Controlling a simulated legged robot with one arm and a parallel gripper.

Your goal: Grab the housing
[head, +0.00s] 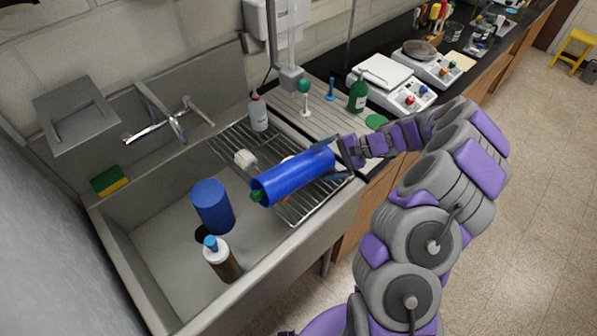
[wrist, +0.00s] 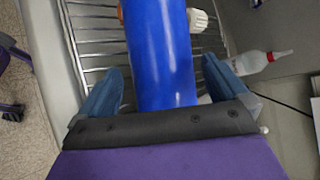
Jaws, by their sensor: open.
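The housing appears to be the long blue cylinder (head: 290,178) over the wire rack in the sink, with something green at its far end. It also shows in the wrist view (wrist: 163,50), running up the middle between my fingers. My gripper (head: 328,161) is open at the cylinder's near end; in the wrist view my gripper (wrist: 160,82) has one finger on each side, with gaps to the blue surface. The cylinder's near end is hidden by the gripper body. A second, shorter blue cylinder (head: 212,206) stands in the sink basin.
The wire rack (head: 310,206) spans the sink's right part. A white knobbed part (head: 245,159) and a white bottle with a red tip (head: 258,112) are close by. A brown bottle (head: 222,260) stands in the basin. Scales (head: 391,82) occupy the counter behind.

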